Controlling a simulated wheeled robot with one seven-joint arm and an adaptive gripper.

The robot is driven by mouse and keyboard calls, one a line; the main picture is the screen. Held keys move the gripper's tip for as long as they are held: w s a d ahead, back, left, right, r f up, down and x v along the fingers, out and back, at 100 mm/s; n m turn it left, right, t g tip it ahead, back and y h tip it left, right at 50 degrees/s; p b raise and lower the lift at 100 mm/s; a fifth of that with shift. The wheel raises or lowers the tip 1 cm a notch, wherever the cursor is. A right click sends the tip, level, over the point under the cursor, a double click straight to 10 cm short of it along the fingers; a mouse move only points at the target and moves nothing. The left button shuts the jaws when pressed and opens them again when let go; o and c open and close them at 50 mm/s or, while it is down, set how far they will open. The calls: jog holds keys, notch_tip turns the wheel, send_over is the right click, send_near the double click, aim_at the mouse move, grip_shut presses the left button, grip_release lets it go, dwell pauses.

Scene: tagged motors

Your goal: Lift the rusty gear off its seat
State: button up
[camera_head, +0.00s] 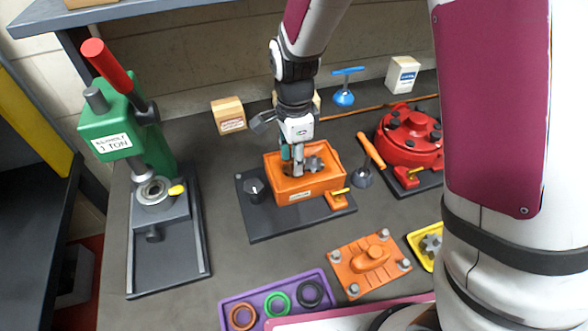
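My gripper (295,168) points down into the open orange housing (300,196), which sits on a dark base plate. Its fingers are inside or just above the housing's opening, and they look close together. A small grey-brown toothed part (315,163), which looks like a gear, shows in the housing just right of the fingers. Rust on it is too small to make out. The fingers and walls hide the inside of the housing, so I cannot tell whether they touch or grip anything.
A green press (118,135) stands left. A red round housing (411,138) is right. An orange cover plate (370,262), a yellow tray (415,238) with a grey gear and a purple tray (268,294) with rings lie in front. An orange-handled tool (371,150) stands close right.

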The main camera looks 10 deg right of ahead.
jog(key=shift+f, duration=0.15)
grip_shut()
jog(key=shift+r, duration=0.55)
jog(key=r, duration=0.1)
jog(key=s+r, duration=0.1)
jog(key=shift+d+r, duration=0.2)
jog(key=shift+r, duration=0.15)
jog(key=s+d+r+p, duration=0.1)
jog(key=s+d+r, duration=0.1)
jog(key=s, duration=0.5)
jog(key=s+d+r+p, duration=0.2)
jog(key=s+d, duration=0.1)
jog(key=s, duration=0.4)
jog(key=shift+d+r, duration=0.15)
jog(key=shift+d, duration=0.05)
